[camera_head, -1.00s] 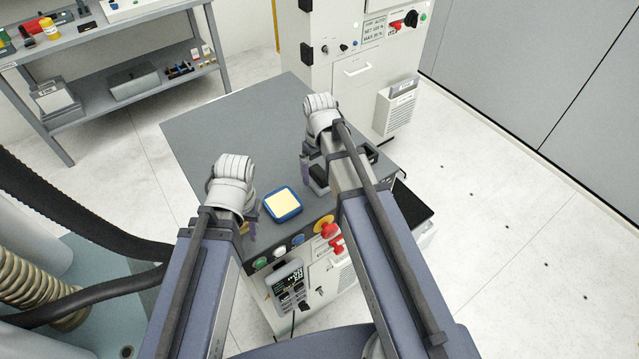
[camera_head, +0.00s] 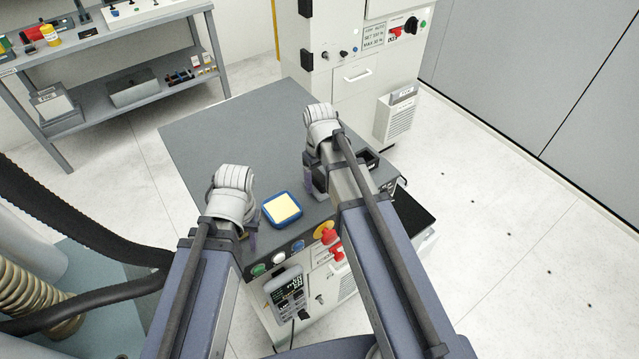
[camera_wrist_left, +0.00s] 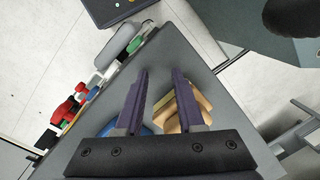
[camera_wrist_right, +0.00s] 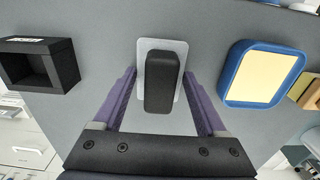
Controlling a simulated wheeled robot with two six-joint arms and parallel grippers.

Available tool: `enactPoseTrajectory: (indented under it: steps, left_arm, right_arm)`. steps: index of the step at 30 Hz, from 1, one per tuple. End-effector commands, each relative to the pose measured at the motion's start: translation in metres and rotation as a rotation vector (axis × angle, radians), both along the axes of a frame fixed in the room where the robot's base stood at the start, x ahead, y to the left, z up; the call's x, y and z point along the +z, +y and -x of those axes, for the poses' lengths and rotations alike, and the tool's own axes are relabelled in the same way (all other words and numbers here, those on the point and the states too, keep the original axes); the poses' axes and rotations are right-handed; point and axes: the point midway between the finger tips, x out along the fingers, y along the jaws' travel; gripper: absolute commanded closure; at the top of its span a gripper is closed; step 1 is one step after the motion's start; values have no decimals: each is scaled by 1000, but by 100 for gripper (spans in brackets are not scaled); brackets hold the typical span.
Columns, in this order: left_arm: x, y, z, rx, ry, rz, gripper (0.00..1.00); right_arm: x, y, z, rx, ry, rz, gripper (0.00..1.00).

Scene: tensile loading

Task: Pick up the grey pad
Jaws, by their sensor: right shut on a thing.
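The grey pad (camera_wrist_right: 162,80) is a light grey plate with a dark grey block on top. In the right wrist view it lies between the two purple fingers of my right gripper (camera_wrist_right: 160,76), which is shut on its sides. In the head view my right gripper (camera_head: 316,182) is low at the table's right side, and my arm hides much of the pad. I cannot tell whether the pad is off the table. My left gripper (camera_wrist_left: 160,72) is open and empty above the table's front left, close to small wooden blocks (camera_wrist_left: 185,105).
A blue tray with a pale yellow inside (camera_head: 283,208) sits on the grey table (camera_head: 235,125) between my grippers. A black open box (camera_wrist_right: 40,65) stands on the pad's other side. Coloured buttons (camera_head: 278,257) line the table's front. The back left of the table is clear.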

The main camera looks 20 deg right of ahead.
Motion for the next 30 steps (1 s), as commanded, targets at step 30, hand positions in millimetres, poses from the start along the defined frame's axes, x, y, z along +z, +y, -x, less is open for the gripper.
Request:
enactPoseTrajectory:
  steps: [30]
  left_arm:
    - [62, 0, 0, 12, -1, 2, 62]
  right_arm:
    - [62, 0, 0, 0, 0, 0, 84]
